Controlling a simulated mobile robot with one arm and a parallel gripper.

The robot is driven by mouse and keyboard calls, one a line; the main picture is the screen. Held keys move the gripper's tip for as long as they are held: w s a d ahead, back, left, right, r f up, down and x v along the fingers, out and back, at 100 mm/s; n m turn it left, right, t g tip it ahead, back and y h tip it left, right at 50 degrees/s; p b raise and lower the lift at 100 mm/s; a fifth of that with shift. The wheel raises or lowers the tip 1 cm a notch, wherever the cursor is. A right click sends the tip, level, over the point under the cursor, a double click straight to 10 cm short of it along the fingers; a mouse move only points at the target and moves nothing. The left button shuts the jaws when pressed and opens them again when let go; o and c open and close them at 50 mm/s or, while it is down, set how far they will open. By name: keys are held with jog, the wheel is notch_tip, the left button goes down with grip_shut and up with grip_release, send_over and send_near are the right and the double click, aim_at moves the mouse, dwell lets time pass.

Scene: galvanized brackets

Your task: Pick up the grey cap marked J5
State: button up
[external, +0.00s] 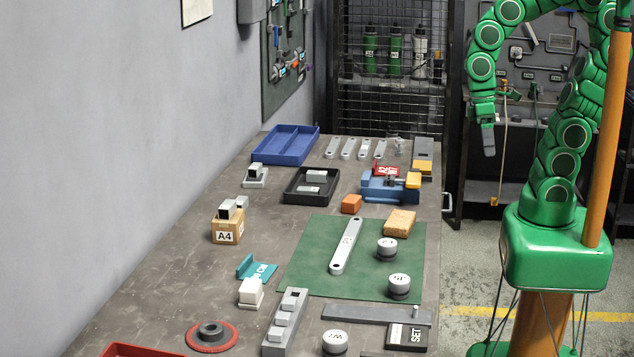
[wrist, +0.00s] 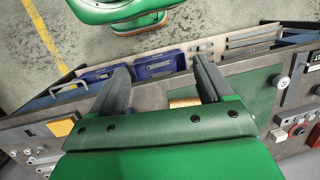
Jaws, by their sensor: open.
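Two round grey caps with dark bases stand upright on the green mat (external: 300,262). The nearer cap (external: 399,284) has small upside-down lettering that looks like J5; the farther cap (external: 387,247) has lettering too small to read surely. A third grey cap (external: 335,342), with a different marking, stands at the bench's near end. My gripper (external: 489,150) hangs raised to the right of the bench, away from the caps. In the wrist view my gripper (wrist: 160,66) is open with nothing between its fingers. A grey cap (wrist: 282,82) shows there at the right; its marking is unreadable.
A long grey link (external: 346,246) and an orange-tan sponge (external: 400,222) lie on the mat. A blue vise (external: 380,189) stands behind it. A flat grey bar (external: 375,313) and stepped block (external: 286,322) lie in front. The bench's left middle has bare room.

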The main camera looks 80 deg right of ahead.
jog(key=w+a+f+m+g+y, duration=0.1)
jog(key=w+a+m+y, duration=0.15)
jog(key=a, duration=0.55)
jog(key=w+a+f+m+g+y, duration=0.1)
jog(key=w+a+y, duration=0.25)
jog(key=a, duration=0.45)
jog(key=m+t+y, duration=0.1)
jog(key=m+y, duration=0.5)
jog(key=m, duration=0.8)
send_over(400, 290)
jog(key=w+d, duration=0.1)
jog(key=d, duration=0.4)
notch_tip(400, 290, down, 10)
jog(key=shift+n, duration=0.25)
jog(key=shift+d+f, duration=0.15)
jog(key=shift+f, duration=3.1)
jog(key=shift+x, duration=2.45)
jog(key=shift+w+f, duration=0.1)
jog(key=shift+c, duration=0.4)
jog(key=c, duration=1)
jog(key=shift+c, duration=0.2)
